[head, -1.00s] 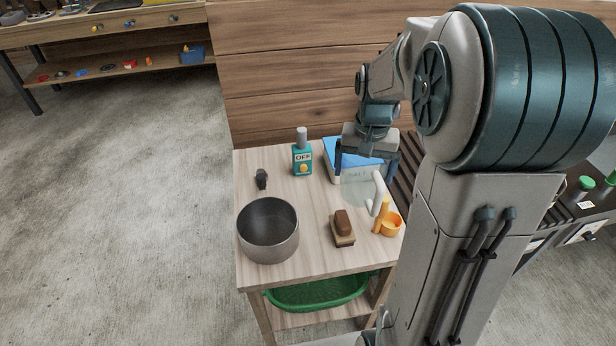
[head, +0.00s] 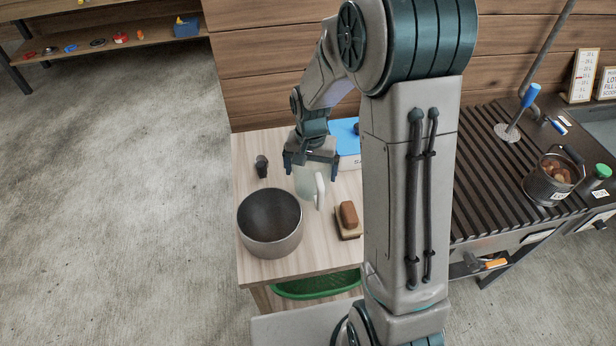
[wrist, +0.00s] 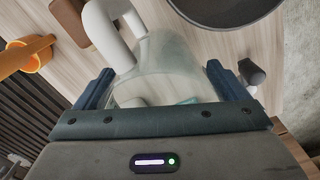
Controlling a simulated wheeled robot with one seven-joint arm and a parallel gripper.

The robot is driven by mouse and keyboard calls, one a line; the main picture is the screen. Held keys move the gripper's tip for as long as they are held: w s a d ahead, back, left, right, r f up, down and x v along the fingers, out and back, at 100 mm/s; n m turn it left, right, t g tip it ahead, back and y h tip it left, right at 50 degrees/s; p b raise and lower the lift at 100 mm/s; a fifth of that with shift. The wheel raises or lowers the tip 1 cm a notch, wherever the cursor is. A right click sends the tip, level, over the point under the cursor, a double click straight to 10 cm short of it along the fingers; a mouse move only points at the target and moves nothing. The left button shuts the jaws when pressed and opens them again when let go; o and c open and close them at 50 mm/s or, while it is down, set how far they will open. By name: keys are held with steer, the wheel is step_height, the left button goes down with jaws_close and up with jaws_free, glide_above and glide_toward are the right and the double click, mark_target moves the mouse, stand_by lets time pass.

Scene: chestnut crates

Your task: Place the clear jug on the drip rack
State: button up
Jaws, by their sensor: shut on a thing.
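The clear jug (head: 307,182) has a see-through body and a white handle. My gripper (head: 311,168) is shut on it over the wooden table, right of the big pot; whether its base touches the table is hard to tell. In the wrist view the jug (wrist: 165,62) sits between the two fingers of my gripper (wrist: 160,88), with its handle toward the upper left. The drip rack appears to be the dark slatted top (head: 490,170) at right, partly hidden by my arm.
A grey pot (head: 270,245), a small dark object (head: 262,166) and a brown brush (head: 348,215) stand near the jug. A blue-lidded box (head: 347,140) is behind. The rack holds a bucket of chestnuts (head: 550,182) and a blue-handled tool (head: 518,115); its middle looks clear.

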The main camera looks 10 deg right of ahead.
mark_target(309, 181)
steer(key=shift+a+f, duration=0.2)
steer(key=shift+a, duration=0.05)
steer(key=shift+f+p, duration=0.4)
steer(key=shift+f, duration=1.55)
steer(key=shift+f, duration=0.25)
steer(key=o, duration=0.7)
steer(key=shift+r, duration=0.15)
